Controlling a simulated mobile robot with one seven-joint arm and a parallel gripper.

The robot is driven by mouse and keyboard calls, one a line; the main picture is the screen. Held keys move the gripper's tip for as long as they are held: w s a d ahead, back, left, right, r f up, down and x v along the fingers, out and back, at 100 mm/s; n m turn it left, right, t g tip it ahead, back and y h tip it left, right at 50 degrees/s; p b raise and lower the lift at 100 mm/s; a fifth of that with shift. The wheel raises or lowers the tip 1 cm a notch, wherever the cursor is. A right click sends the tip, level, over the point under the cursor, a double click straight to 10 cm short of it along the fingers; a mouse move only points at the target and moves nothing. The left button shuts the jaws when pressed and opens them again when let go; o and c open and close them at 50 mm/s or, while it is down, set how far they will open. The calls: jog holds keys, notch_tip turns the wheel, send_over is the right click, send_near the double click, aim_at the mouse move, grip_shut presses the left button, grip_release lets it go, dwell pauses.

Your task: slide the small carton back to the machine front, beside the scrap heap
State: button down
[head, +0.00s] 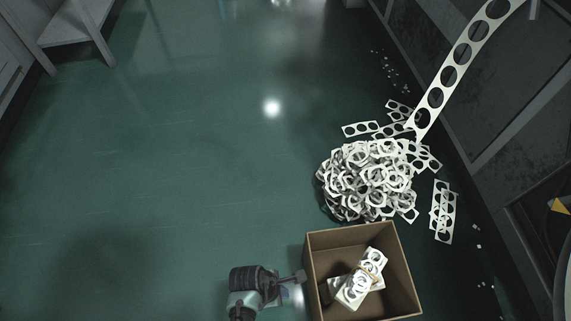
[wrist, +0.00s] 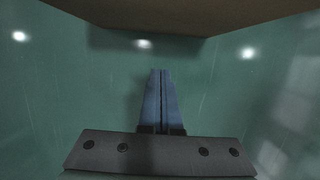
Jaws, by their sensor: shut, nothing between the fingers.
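The small open brown carton (head: 408,290) stands on the floor at the bottom right of the head view, with a few white punched scrap pieces inside. In the wrist view its underside edge and wall (wrist: 160,12) span the top. The scrap heap (head: 365,180), a mound of white ring-like offcuts, lies just beyond the carton. My gripper (head: 286,294) is low beside the carton's left wall. In the wrist view its blue fingers (wrist: 161,98) are together and empty, pointing towards the carton. I cannot tell whether they touch it.
A punched strip (head: 455,75) hangs from the dark machine front (head: 505,150) on the right down to the heap. Loose scrap (head: 443,212) lies between heap and machine. The green floor (head: 170,170) to the left is clear. A grey bench (head: 80,28) stands at upper left.

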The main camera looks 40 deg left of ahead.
jog(key=b+x, duration=0.5)
jog(key=x, duration=0.2)
jog(key=shift+f, duration=0.25)
jog(key=shift+w+d+r+b, duration=0.25)
jog(key=shift+w+d+b, duration=0.4)
jog(key=shift+w+d, duration=0.35)
jog(key=shift+w+d+r, duration=0.2)
jog(key=shift+w+d, duration=0.05)
jog(key=shift+w, duration=0.35)
jog(key=w+d, duration=0.4)
jog(key=w, duration=0.1)
jog(key=w+d, duration=0.3)
jog(key=w, duration=0.2)
jog(key=w+d, duration=0.4)
jog(key=w, duration=0.1)
jog(key=shift+d+b, duration=0.35)
jog(key=shift+s, duration=0.1)
jog(key=s+a+p, duration=0.1)
jog(key=s+a+r+p, duration=0.1)
jog(key=s+p, duration=0.1)
jog(key=shift+s+a+r, duration=0.15)
jog(key=shift+s+a, duration=0.05)
jog(key=shift+a, duration=0.15)
jog(key=p+v, duration=0.7)
jog(key=v, duration=0.1)
jog(key=shift+s+a+r+p, duration=0.1)
jog(key=shift+s+r+p, duration=0.05)
jog(key=shift+r+p, duration=0.15)
